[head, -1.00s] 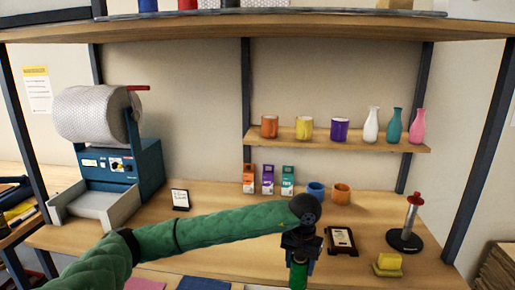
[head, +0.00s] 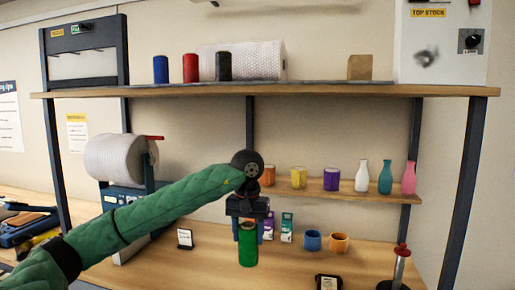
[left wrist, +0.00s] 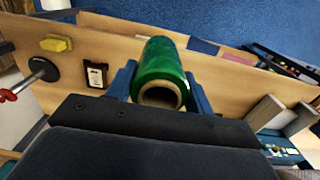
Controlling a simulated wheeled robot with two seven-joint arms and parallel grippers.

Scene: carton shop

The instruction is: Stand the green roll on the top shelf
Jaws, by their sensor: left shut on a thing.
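The green roll (head: 248,246) hangs upright below my left gripper (head: 248,222), which is shut on its upper end. In the left wrist view the roll (left wrist: 160,66) sits between the two blue fingers, its open core towards the camera. The roll is held above the bench, below the level of the small middle shelf. The top shelf (head: 330,91) runs across the upper part of the head view. A blue roll (head: 160,69), a red roll (head: 190,68) and a black roll (head: 223,66) stand upright on its left half. My right gripper is not in view.
A large bubble-wrap roll (head: 262,60) lies behind the standing rolls, and a brown box (head: 360,67) is further right. Between them the top shelf is clear. The middle shelf (head: 340,193) carries cups and vases. Small cartons and two mugs (head: 313,240) stand on the bench.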

